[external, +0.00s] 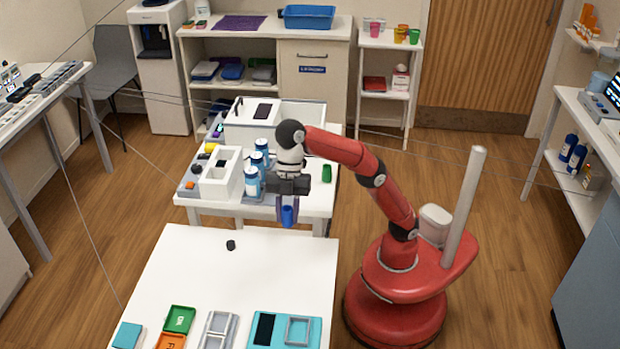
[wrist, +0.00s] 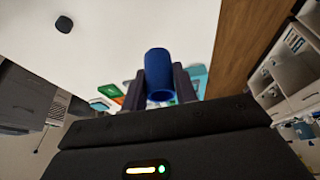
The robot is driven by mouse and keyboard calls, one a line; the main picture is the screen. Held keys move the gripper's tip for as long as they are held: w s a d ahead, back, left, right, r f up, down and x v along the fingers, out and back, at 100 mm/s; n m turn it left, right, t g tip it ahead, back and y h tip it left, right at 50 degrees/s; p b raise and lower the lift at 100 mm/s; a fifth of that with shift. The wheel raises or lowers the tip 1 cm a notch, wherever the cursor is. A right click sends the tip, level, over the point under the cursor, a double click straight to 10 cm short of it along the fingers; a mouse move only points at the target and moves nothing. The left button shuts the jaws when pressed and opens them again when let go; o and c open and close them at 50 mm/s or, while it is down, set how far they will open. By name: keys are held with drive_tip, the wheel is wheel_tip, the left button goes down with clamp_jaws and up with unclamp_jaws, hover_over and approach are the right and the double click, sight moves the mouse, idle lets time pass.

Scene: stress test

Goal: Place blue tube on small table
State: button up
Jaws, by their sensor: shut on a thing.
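My gripper (external: 288,211) is shut on the blue tube (external: 288,217) and holds it with the fingers pointing down. In the wrist view the blue tube (wrist: 158,72) sits between the two dark fingers. In the external view it appears near the front edge of the back white table (external: 312,204), close to the gap before the front white table (external: 215,270). I cannot tell its height, or which of these is the small table. A green tube (external: 327,173) stands on the back table, right of my gripper.
Blue-and-white bottles (external: 252,181), a white compartment box (external: 221,174) and a large clear-sided box (external: 275,118) crowd the back table. The front table has a small black object (external: 231,245) and trays (external: 285,329) along its near edge. Its middle is clear.

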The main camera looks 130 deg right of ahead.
sight(289, 224)
drive_tip(key=shift+f, duration=2.15)
drive_tip(key=shift+f+b, duration=1.4)
drive_tip(key=shift+f, duration=3.4)
drive_tip(key=shift+f, duration=0.2)
drive_tip(key=o, duration=1)
drive_tip(key=shift+f+b, duration=0.1)
drive_tip(key=shift+b, duration=0.3)
drive_tip(key=p+v, duration=0.1)
drive_tip(key=v, duration=0.6)
drive_tip(key=shift+w+a+p, duration=0.1)
drive_tip(key=shift+w+p, duration=0.1)
drive_tip(key=shift+p, duration=0.2)
drive_tip(key=shift+o, duration=0.6)
drive_tip(key=shift+s+r, duration=0.25)
drive_tip(key=shift+r, duration=0.3)
